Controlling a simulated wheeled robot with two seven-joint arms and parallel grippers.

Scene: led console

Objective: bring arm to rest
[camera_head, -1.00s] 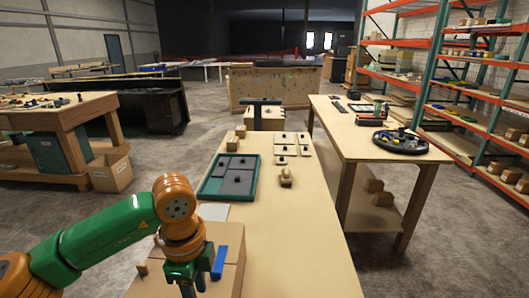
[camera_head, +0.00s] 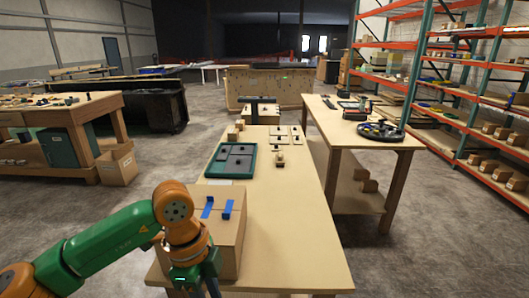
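My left arm, green with orange joints, comes in from the lower left and bends down at an orange joint. My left gripper (camera_head: 198,284) points down at the bottom edge, in front of the cardboard box (camera_head: 228,240); its tips are cut off or too dark to show whether they are open. I cannot tell whether it touches the box. Two blue strips lie on the box's top. My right arm and gripper are not in view.
A long wooden table (camera_head: 285,230) carries the box, a teal tray (camera_head: 249,165) with grey panels, and small blocks. Its near right part is clear. A second table (camera_head: 345,135) holds a dark wheel-like ring (camera_head: 381,131). Orange shelving (camera_head: 465,85) stands right.

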